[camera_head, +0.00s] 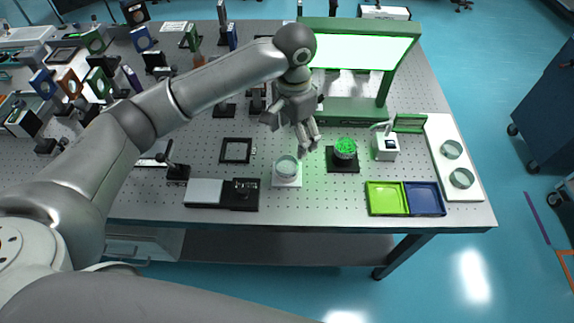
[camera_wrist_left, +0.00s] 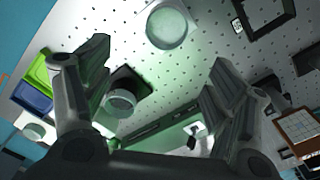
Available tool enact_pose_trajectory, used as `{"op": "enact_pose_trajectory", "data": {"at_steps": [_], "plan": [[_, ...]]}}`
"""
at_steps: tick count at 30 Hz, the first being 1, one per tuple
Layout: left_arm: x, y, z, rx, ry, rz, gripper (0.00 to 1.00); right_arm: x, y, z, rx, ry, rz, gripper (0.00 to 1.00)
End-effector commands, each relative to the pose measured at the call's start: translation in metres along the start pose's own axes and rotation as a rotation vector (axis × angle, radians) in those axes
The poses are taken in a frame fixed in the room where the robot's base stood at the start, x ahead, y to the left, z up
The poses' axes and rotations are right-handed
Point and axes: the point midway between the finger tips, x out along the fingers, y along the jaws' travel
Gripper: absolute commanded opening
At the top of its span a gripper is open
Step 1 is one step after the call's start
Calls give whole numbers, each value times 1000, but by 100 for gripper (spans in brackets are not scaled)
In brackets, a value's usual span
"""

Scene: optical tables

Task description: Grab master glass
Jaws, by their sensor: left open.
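Several round clear glass discs are in view, and I cannot tell which is the master glass. One disc (camera_head: 287,167) lies on a white square plate near the table's front; it also shows at the top of the left wrist view (camera_wrist_left: 169,27). Two more discs (camera_head: 452,149) (camera_head: 462,178) lie on a white tray at the right. A green-lit round piece (camera_head: 345,149) sits on a black base. My left gripper (camera_head: 308,139) is open and empty, pointing down above the table, behind the plated disc and left of the green-lit piece. My right gripper is out of view.
A green-framed lit screen (camera_head: 362,52) stands behind the gripper. A lime tray (camera_head: 386,199) and a blue tray (camera_head: 425,199) lie at the front right. A small white device (camera_head: 385,146) stands behind them. A black square frame (camera_head: 236,150) lies left; optical mounts crowd the far left.

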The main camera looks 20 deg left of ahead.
Motion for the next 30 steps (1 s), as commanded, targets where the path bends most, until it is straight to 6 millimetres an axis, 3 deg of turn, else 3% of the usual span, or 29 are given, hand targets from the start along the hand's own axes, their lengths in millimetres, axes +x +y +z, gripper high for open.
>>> {"op": "enact_pose_trajectory", "data": {"at_steps": [10, 17, 24, 30], "plan": [[43, -2, 1, -6, -7, -1, 79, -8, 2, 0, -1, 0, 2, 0], [60, -4, 4, -5, -6, -2, 79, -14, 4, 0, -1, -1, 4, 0], [95, -8, 10, -5, -7, -2, 79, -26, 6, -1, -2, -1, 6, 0], [105, -8, 10, -2, -3, -3, 79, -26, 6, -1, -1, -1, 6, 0]]}}
